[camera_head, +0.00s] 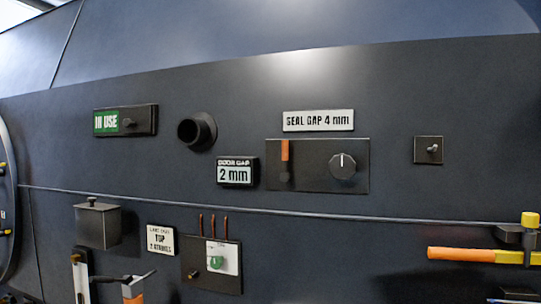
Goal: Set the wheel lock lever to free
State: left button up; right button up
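No label in view names a wheel lock lever, and I cannot tell for sure which part it is. A dark lever-like bar (108,279) shows low at the left, beside a grey and orange upright piece (133,291) cut off by the bottom edge. A white and dark upright post (80,278) stands just left of it. An orange upright lever (285,151) sits on a dark plate under the "SEAL GAP 4 mm" sign. Part of a round rim (9,225) shows at the left edge. Neither of my grippers can be made out.
The dark wall carries a round knob (342,166), an open pipe stub (197,131), a small toggle (431,149), a grey box (98,226) and a panel with a green knob (216,262). A yellow and orange hammer-like tool (470,255) juts out at lower right.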

aim_at(285, 177)
jog(key=u, duration=1.75)
jog(key=i, duration=2.15)
jog(key=z, duration=1.5)
